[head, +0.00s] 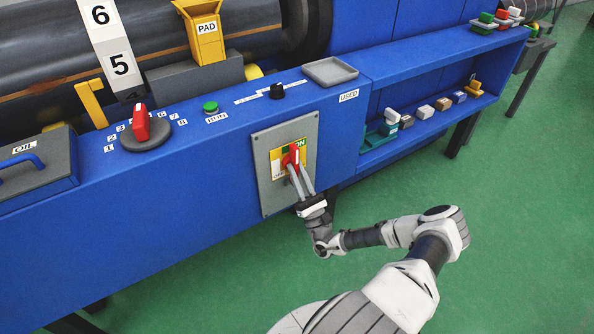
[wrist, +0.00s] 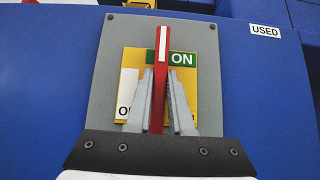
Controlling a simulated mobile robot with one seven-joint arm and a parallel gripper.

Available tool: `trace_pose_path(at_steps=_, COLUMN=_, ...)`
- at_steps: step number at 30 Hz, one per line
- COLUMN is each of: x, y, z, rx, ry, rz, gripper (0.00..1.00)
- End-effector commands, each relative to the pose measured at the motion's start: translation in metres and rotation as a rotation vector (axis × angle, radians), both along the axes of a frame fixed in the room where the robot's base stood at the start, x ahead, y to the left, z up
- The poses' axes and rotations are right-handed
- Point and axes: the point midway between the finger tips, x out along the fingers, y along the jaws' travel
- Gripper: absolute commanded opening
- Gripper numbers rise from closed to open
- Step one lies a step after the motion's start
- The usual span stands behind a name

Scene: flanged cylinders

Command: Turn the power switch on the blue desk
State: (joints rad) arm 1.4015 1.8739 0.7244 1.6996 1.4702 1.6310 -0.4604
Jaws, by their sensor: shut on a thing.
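The power switch is a red handle (head: 293,156) with a white stripe, on a yellow plate inside a grey panel (head: 268,194) on the front of the blue desk (head: 190,215). In the wrist view the red handle (wrist: 162,75) stands upright, its tip beside the green ON label (wrist: 181,59). My gripper (head: 301,174) is at the panel, and its two fingers (wrist: 161,80) are shut on the handle, one on each side. The fingers partly hide the yellow plate and the white label at its lower left.
On the desk top are a red selector knob (head: 140,125), a green button (head: 210,107), a black knob (head: 277,91) and a grey tray (head: 330,71). A shelf (head: 430,122) with several small items is at the right. Open green floor (head: 520,220) lies in front.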

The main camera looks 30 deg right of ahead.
Motion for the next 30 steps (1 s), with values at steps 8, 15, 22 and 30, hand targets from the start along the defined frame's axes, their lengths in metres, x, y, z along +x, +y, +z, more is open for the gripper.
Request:
trace_pose_path(at_steps=8, x=0.0002, y=0.0001, z=-0.0008, rx=0.008, ry=0.002, rz=0.000, gripper=0.00)
trace_pose_path(at_steps=15, x=0.0002, y=0.0001, z=-0.0006, rx=0.007, ry=0.002, rz=0.000, gripper=0.41)
trace_pose_path(at_steps=22, x=0.0001, y=0.0000, z=-0.0001, rx=0.006, ry=0.001, rz=-0.001, gripper=0.50)
trace_pose_path(at_steps=30, x=-0.0007, y=0.0004, z=-0.0059, rx=0.006, ry=0.001, rz=0.001, gripper=0.50)
